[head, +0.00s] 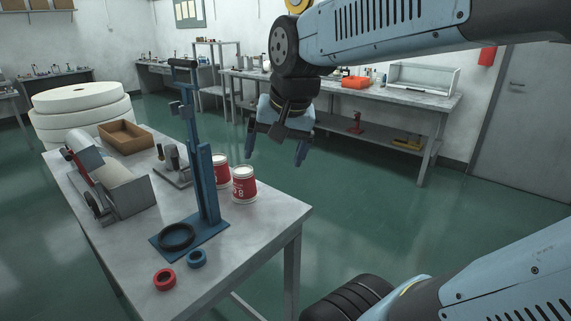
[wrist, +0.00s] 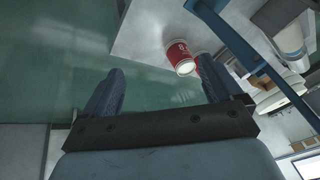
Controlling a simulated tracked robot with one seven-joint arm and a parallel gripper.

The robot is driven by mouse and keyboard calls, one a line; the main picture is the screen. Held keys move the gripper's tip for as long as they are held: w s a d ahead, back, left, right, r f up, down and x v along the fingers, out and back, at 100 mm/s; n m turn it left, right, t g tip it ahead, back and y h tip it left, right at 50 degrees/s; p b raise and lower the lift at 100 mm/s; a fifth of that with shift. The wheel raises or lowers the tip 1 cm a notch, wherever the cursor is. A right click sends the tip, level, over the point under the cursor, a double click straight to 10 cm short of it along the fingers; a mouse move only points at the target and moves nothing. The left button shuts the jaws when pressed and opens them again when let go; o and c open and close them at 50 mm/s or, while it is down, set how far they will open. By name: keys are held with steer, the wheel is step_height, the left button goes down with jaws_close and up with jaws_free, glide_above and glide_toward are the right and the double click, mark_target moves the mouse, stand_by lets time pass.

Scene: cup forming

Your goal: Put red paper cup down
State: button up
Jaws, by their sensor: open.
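Two red and white paper cups stand upright on the near table's right side in the head view. The front red paper cup (head: 244,184) is close to the table's right edge, and the other red paper cup (head: 221,171) is just behind it to the left. In the wrist view one red cup (wrist: 179,55) shows in full, and the second cup (wrist: 202,62) is partly hidden behind a finger. My gripper (head: 274,156) is open and empty, above and to the right of the cups, out past the table edge. Its fingers (wrist: 159,85) touch nothing.
A blue press stand (head: 209,190) rises on the table (head: 262,221) left of the cups. A red ring (head: 164,280) and a blue ring (head: 197,259) lie in front. A brown tray (head: 125,137) is at the back. Green floor is open to the right.

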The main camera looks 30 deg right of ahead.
steer(key=shift+s+f+n+t+h, duration=0.1)
steer(key=shift+s+f+n+t, duration=0.1)
steer(key=shift+s+n, duration=0.6)
steer(key=shift+s+f+n+t+h, duration=0.1)
steer(key=shift+s+f+n+t, duration=0.05)
steer(key=shift+s+n, duration=0.65)
steer(key=shift+s+f+n+t+h, duration=0.1)
steer(key=shift+s+f+n+t, duration=0.1)
steer(key=shift+s+n, duration=0.6)
steer(key=shift+w, duration=0.15)
